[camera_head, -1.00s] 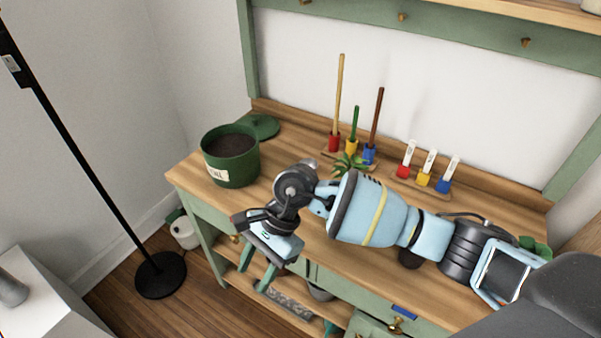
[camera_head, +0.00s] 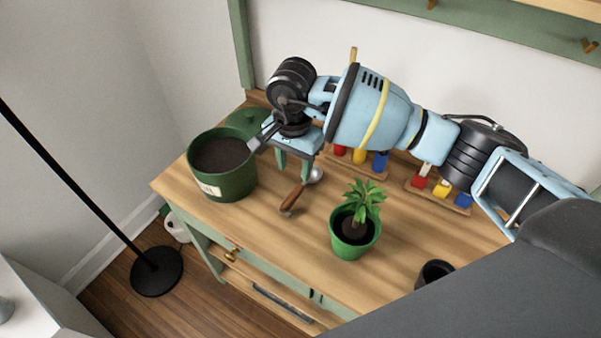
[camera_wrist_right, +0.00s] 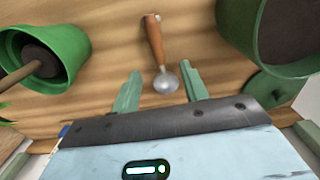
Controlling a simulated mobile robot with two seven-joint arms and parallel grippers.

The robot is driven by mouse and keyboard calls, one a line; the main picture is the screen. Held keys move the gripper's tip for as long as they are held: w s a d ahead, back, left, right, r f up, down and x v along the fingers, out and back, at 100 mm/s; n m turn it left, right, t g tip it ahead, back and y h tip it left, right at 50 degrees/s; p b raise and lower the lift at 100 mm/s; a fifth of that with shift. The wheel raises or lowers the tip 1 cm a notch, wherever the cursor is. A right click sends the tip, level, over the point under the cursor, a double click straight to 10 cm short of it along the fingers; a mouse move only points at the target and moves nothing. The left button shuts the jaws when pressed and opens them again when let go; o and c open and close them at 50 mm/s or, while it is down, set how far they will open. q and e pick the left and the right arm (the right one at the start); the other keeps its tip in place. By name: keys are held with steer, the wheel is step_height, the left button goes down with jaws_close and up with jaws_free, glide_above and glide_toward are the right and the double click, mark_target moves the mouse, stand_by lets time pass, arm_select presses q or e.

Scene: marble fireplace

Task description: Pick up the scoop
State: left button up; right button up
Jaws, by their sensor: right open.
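The scoop (camera_head: 294,197) lies on the wooden bench top, with a brown wooden handle and a small metal bowl. Its handle points toward the front of the bench. In the right wrist view the scoop (camera_wrist_right: 157,50) lies with its metal bowl between the fingertips and its handle pointing away from the gripper. My right gripper (camera_head: 293,172) is open, fingers pointing down, beside and over the bowl end of the scoop. In the right wrist view the right gripper (camera_wrist_right: 160,84) has a finger on each side of the bowl; contact cannot be told. My left gripper is not in view.
A large green pot of soil (camera_head: 228,182) stands left of the gripper. A small potted plant (camera_head: 354,235) stands to the right. Colored tool holders (camera_head: 360,158) line the back. A black cup (camera_head: 433,272) is at the front right. Bare bench lies in front of the scoop.

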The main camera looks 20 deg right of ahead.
mark_target(295, 192)
steer(key=shift+s+a+r, duration=0.1)
steer(key=shift+s+a, duration=0.05)
steer(key=shift+s, duration=0.25)
steer(key=shift+s+f, duration=0.1)
steer(key=shift+f, duration=0.2)
step_height(295, 192, down, 2)
steer(key=shift+f, duration=0.35)
step_height(295, 192, down, 4)
steer(key=shift+f, duration=0.2)
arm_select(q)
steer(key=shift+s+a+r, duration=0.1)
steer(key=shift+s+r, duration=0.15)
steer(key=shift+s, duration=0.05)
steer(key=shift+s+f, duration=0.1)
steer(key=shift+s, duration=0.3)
arm_select(e)
jaws_close()
